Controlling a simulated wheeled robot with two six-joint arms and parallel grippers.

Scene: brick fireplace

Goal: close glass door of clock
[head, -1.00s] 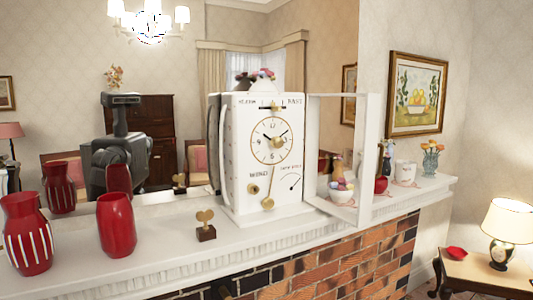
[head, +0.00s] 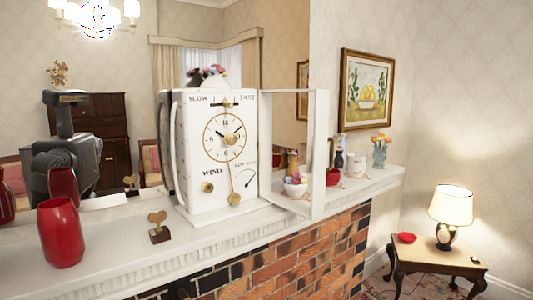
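The white clock (head: 215,180) stands on the mantel in the middle of the head view, its face with a round gold dial and a pendulum toward me. Its glass door (head: 318,155) is a white-framed pane hinged at the clock's right side. The door stands swung open to the right, and a bowl and vases show through or behind it. Neither of my grippers is in view.
The white mantel shelf (head: 110,258) carries a red vase (head: 61,235) and a gold heart ornament (head: 158,227) left of the clock. A white mug (head: 356,165) and a flower vase (head: 380,150) stand to the right. A mirror behind reflects the room. A low table (head: 436,262) with a lamp stands at the right.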

